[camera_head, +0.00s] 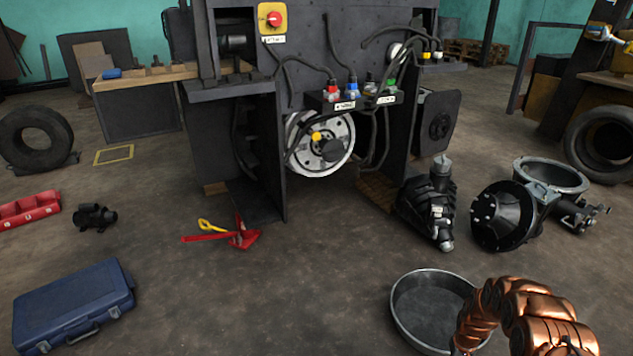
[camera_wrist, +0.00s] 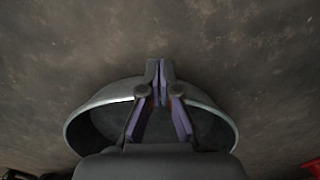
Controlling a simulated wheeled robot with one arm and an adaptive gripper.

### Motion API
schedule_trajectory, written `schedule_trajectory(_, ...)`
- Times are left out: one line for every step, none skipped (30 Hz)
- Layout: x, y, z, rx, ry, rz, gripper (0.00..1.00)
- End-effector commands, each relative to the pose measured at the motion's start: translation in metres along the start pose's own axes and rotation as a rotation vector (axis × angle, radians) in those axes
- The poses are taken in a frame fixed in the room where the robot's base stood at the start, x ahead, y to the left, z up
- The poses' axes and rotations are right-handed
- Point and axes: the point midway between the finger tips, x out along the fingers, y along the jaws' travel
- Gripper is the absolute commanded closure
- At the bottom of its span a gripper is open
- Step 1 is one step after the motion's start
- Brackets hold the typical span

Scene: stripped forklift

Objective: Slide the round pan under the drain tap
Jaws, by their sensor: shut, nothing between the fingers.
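The round pan (camera_head: 432,283) is a shallow dark grey metal pan lying on the floor at the lower right of the head view, with its lower right side behind my copper-coloured arm. In the wrist view the pan (camera_wrist: 90,103) spans the middle, its near part hidden by my gripper body. My gripper (camera_wrist: 158,70) is shut and empty. Its fingers overlap the far rim in the picture; I cannot tell whether they touch it. The fingers are not clear in the head view. I cannot pick out the drain tap with certainty among the forklift's parts (camera_head: 325,148).
A dark gearbox-like part (camera_head: 430,208) and a round metal housing (camera_head: 505,215) stand beyond the pan. A red jack (camera_head: 240,236) lies before the forklift (camera_head: 325,60). A blue case (camera_head: 75,303) is at lower left. The floor left of the pan is clear.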

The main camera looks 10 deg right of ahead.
Motion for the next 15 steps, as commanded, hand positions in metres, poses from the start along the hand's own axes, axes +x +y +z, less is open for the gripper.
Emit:
schedule_trajectory(-0.008, -0.001, 0.000, 0.000, 0.000, 0.000, 1.00)
schedule_trajectory(-0.011, -0.001, 0.000, 0.000, 0.000, 0.000, 1.00)
schedule_trajectory(-0.014, -0.001, 0.000, 0.000, -0.001, 0.000, 1.00)
schedule_trajectory(-0.016, -0.001, 0.000, 0.000, -0.001, 0.000, 1.00)
schedule_trajectory(-0.018, -0.001, 0.000, 0.000, -0.001, 0.000, 1.00)
schedule_trajectory(-0.021, -0.001, 0.000, 0.000, -0.001, 0.000, 1.00)
schedule_trajectory(-0.024, -0.001, 0.000, 0.000, -0.001, 0.000, 1.00)
schedule_trajectory(-0.026, -0.001, 0.000, 0.000, -0.001, 0.000, 1.00)
schedule_trajectory(-0.029, -0.001, 0.000, -0.001, -0.001, 0.000, 1.00)
schedule_trajectory(-0.031, -0.001, 0.000, -0.001, -0.002, 0.000, 1.00)
schedule_trajectory(-0.034, -0.001, 0.000, -0.001, -0.002, 0.000, 1.00)
schedule_trajectory(-0.037, -0.001, 0.000, -0.001, -0.002, 0.000, 1.00)
schedule_trajectory(-0.039, -0.001, 0.000, -0.001, -0.002, 0.000, 1.00)
schedule_trajectory(-0.042, -0.001, 0.000, -0.001, -0.002, 0.000, 1.00)
schedule_trajectory(-0.045, -0.001, 0.000, -0.001, -0.002, 0.000, 1.00)
